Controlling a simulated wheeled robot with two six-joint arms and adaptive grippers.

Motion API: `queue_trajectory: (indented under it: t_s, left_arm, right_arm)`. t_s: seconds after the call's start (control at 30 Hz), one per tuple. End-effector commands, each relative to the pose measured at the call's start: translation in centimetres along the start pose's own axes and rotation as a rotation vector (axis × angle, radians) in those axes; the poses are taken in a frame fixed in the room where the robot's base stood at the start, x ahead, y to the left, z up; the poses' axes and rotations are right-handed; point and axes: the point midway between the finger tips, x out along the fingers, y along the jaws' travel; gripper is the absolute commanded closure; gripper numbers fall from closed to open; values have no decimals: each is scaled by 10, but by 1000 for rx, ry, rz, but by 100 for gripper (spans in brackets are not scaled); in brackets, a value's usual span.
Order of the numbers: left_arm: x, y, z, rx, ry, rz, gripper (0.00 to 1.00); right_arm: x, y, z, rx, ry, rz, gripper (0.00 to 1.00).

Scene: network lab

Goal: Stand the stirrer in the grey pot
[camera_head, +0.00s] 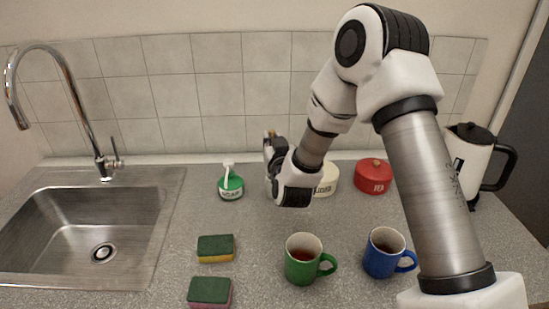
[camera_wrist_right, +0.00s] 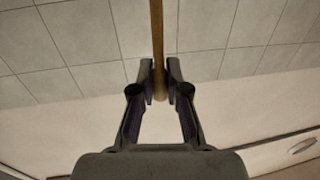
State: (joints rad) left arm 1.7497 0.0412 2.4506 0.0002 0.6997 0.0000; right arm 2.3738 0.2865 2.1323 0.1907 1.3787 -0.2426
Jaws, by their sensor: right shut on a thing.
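My right gripper (camera_head: 270,148) is above the back of the counter and partly hidden by its own wrist. In the right wrist view my right gripper (camera_wrist_right: 160,82) is shut on the stirrer (camera_wrist_right: 157,35), a thin brown wooden stick between the fingertips. Only a small brownish bit of the stirrer shows at the gripper in the head view. I cannot clearly make out the grey pot. A pale edge shows below the gripper, mostly hidden behind my wrist, and I cannot tell what it belongs to. My left gripper is out of view.
A green soap bottle (camera_head: 231,184) stands left of my wrist. A white lettered tin (camera_head: 327,181) and a red tin (camera_head: 373,178) stand right. Green (camera_head: 299,271) and blue mugs (camera_head: 378,263) and two sponges (camera_head: 215,249) are in front. The sink (camera_head: 60,235) is left; a kettle (camera_head: 468,160) is right.

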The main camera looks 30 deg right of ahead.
Motion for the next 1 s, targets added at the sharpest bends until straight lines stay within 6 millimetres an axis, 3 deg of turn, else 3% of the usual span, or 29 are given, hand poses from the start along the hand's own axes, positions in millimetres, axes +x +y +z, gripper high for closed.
queue_trajectory:
  t_s: [0.23, 0.63, 0.67, 0.7, 1.0]
  left_arm:
    - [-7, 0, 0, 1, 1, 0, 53]
    - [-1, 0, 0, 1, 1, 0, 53]
    - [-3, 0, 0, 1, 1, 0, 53]
    - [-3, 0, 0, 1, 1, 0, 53]
    - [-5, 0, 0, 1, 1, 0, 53]
  right_arm:
    - [1, 0, 42, -2, -2, 1, 100]
    - [1, 0, 52, 0, 1, 1, 100]
    - [1, 0, 50, 0, 1, 1, 75]
    - [1, 0, 50, 0, 1, 1, 61]
    - [1, 0, 48, 0, 1, 1, 61]
